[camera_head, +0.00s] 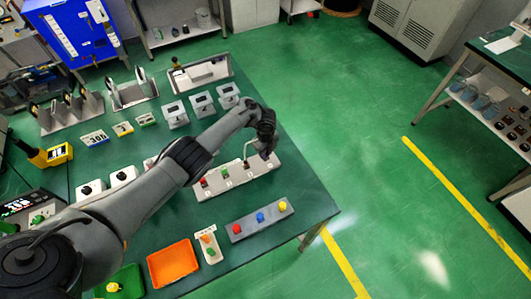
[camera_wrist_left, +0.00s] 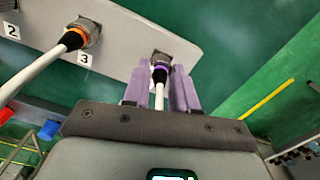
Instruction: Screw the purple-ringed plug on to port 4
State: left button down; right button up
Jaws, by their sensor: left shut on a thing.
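The purple-ringed plug (camera_wrist_left: 159,75) sits between the two purple fingers of my left gripper (camera_wrist_left: 161,80), which is shut on it. Its white cable runs back toward my wrist. The plug's front end is at a metal port (camera_wrist_left: 176,47) near the end of the white port panel (camera_wrist_left: 140,22); I cannot tell how far it is seated, and no number label shows beside this port. In the head view my left gripper (camera_head: 263,148) is over the right end of the port panel (camera_head: 240,180), and the plug is not clearly visible. My right gripper is not in view.
An orange-ringed plug (camera_wrist_left: 73,39) with a white cable is at the neighbouring port, by the label 3 (camera_wrist_left: 84,58). In the head view, a grey block with coloured buttons (camera_head: 243,229) and an orange tray (camera_head: 171,265) lie in front of the panel. Open floor lies right of the table.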

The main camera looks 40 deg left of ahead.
pick_arm(q)
jog(key=shift+m, duration=0.6)
jog(key=c, duration=0.9)
grip_release()
jog(key=shift+r, duration=0.1)
jog(key=shift+r, duration=0.25)
notch_tip(320, 180, up, 9)
jog(key=p, duration=0.3)
jog(key=shift+r, duration=0.55)
